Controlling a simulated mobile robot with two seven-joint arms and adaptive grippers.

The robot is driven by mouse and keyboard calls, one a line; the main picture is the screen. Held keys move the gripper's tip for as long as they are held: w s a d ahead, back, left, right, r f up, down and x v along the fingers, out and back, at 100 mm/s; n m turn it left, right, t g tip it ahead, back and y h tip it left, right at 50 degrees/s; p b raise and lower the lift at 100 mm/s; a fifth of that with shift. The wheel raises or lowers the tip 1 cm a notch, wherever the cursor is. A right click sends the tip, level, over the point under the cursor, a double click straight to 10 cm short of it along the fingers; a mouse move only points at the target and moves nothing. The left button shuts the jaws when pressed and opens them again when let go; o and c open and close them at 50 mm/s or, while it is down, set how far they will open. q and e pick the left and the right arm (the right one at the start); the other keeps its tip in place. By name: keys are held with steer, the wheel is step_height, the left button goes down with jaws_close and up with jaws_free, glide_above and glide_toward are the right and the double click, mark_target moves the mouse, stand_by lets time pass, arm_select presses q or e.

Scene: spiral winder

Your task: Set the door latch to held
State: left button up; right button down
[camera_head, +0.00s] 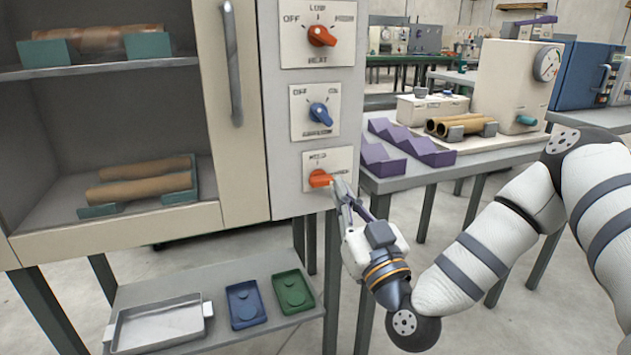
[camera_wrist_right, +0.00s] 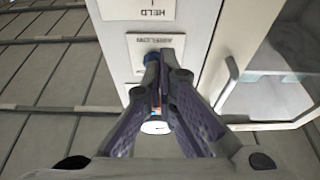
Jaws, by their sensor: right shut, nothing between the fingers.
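The door latch is an orange knob (camera_head: 320,178) on a pale plate (camera_head: 318,158), lowest of the controls beside the cabinet door. HELD is written above it, and another label to its right is partly hidden. The knob seems to point right, away from the HELD mark. My right gripper (camera_head: 338,183) is shut and empty, its tips close against the knob's right side; I cannot tell whether they touch. In the right wrist view, the HELD plate (camera_wrist_right: 152,10) appears inverted at the top, beyond the shut right fingers (camera_wrist_right: 162,62); the latch knob is out of frame there. My left gripper is not in view.
Above the latch sit the blue airflow knob (camera_head: 319,112) and the orange heat knob (camera_head: 321,36). The cabinet door handle (camera_head: 232,65) stands to the left. A table with purple racks (camera_head: 398,150) is to the right. A low shelf (camera_head: 190,275) holds trays.

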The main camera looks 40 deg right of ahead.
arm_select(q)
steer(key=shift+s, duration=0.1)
arm_select(e)
steer(key=shift+s, duration=0.1)
step_height(320, 180, up, 3)
glide_above(321, 177)
steer(key=s+a, duration=0.2)
steer(key=s, duration=0.2)
steer(key=f, duration=0.1)
steer(key=f+b, duration=0.1)
steer(key=f, duration=0.1)
steer(key=shift+w+f, duration=0.25)
steer(key=shift+w, duration=0.1)
steer(key=shift+f, duration=0.2)
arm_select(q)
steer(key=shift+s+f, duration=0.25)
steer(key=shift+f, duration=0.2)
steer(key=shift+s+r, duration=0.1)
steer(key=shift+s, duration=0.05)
arm_select(e)
steer(key=shift+w+n, duration=0.1)
steer(key=shift+n, duration=0.3)
steer(key=shift+a+y, duration=0.1)
steer(key=shift+y, duration=0.3)
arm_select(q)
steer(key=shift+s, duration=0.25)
arm_select(e)
steer(key=shift+n, duration=0.3)
